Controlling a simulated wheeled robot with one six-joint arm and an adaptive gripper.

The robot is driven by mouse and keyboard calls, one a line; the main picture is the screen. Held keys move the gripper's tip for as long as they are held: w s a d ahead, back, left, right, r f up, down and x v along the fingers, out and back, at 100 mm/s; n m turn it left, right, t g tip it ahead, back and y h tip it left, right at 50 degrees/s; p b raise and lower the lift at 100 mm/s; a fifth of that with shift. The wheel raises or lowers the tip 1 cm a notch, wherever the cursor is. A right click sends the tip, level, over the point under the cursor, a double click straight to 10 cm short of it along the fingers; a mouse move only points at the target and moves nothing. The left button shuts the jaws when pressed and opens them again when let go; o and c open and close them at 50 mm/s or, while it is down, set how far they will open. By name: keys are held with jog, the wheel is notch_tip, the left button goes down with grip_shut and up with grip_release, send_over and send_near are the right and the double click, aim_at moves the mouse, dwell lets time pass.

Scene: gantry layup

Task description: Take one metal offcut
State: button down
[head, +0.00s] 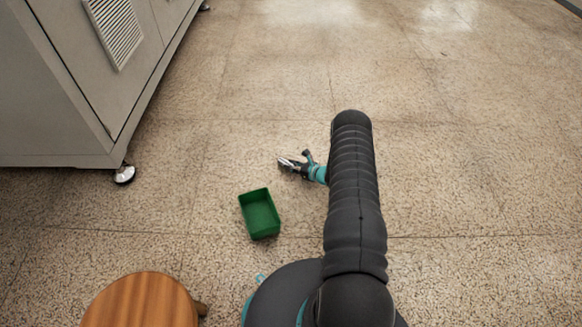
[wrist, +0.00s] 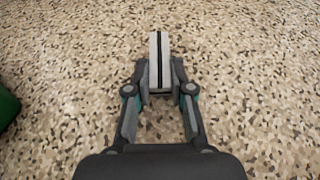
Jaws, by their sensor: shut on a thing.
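My gripper (wrist: 160,84) is shut on a metal offcut (wrist: 153,48) in the wrist view. The offcut is a pale grey bar with a dark stripe along its length. It points away from the gripper, with its near end between the fingers. In the head view my gripper (head: 303,165) is left of my arm, over the speckled floor, with the offcut (head: 286,162) as a small light piece at its tip. I cannot tell how high the offcut is above the floor.
A green open bin (head: 243,214) stands on the floor below and left of my gripper; its edge shows in the wrist view (wrist: 7,107). A round wooden stool (head: 142,302) is at the bottom left. A grey cabinet (head: 70,130) on feet fills the upper left. Floor to the right is clear.

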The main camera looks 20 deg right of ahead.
jog(key=r, duration=0.2)
jog(key=d+r, duration=0.1)
jog(key=r, duration=0.1)
jog(key=shift+w, duration=0.1)
jog(key=w+d+r, duration=0.1)
jog(key=d+r, duration=0.5)
jog(key=d, duration=0.4)
jog(key=shift+w+d, duration=0.15)
jog(key=shift+d, duration=0.15)
